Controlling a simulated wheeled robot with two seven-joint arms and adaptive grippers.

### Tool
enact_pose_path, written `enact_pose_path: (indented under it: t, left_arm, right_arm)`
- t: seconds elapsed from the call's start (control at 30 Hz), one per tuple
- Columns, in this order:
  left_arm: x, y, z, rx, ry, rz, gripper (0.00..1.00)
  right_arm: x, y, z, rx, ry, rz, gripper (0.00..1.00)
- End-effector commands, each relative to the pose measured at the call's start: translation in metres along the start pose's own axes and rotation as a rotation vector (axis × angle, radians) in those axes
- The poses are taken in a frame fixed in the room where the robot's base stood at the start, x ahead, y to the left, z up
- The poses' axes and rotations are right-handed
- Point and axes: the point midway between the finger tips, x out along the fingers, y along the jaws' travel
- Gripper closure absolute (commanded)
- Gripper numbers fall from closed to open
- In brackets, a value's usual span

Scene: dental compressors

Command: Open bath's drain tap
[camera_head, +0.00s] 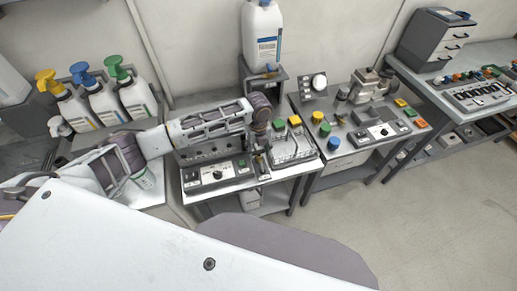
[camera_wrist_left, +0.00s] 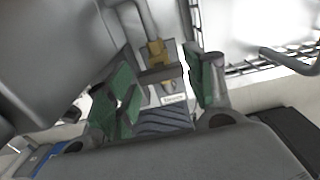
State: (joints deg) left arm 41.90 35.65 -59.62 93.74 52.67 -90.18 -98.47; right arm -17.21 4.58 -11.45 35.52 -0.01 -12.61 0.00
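A small brass tap (camera_wrist_left: 156,50) on a grey pipe shows between the fingertips, with a gap to each pad. A dark grey crosspiece lies just below it. I cannot tell whether the tap is open or shut. In the head view the gripper and forearm hide most of the tap's surroundings. My right gripper is not in view.
A white jug (camera_head: 262,35) stands behind on a stand. Another bench with colored knobs (camera_head: 333,142) is at right. Floor at right is clear.

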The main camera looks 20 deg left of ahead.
Motion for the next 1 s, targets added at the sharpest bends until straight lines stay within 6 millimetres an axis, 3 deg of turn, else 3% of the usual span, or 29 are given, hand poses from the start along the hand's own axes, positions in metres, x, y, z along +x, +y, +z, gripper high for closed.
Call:
enact_pose_path:
  t: [0.03,0.2,0.57,1.0]
  left_arm:
    - [0.0,0.0,0.0,0.0,0.0,0.0,0.58]
    - [0.0,0.0,0.0,0.0,0.0,0.0,0.78]
    - [-0.001,0.0,0.0,-0.025,0.001,0.001,0.78]
    - [-0.002,0.0,-0.001,-0.188,0.002,0.002,0.78]
  right_arm:
    - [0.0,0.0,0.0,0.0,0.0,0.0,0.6]
    - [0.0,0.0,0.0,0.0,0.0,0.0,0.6]
    - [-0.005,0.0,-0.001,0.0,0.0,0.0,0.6]
    - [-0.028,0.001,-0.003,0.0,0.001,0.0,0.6]
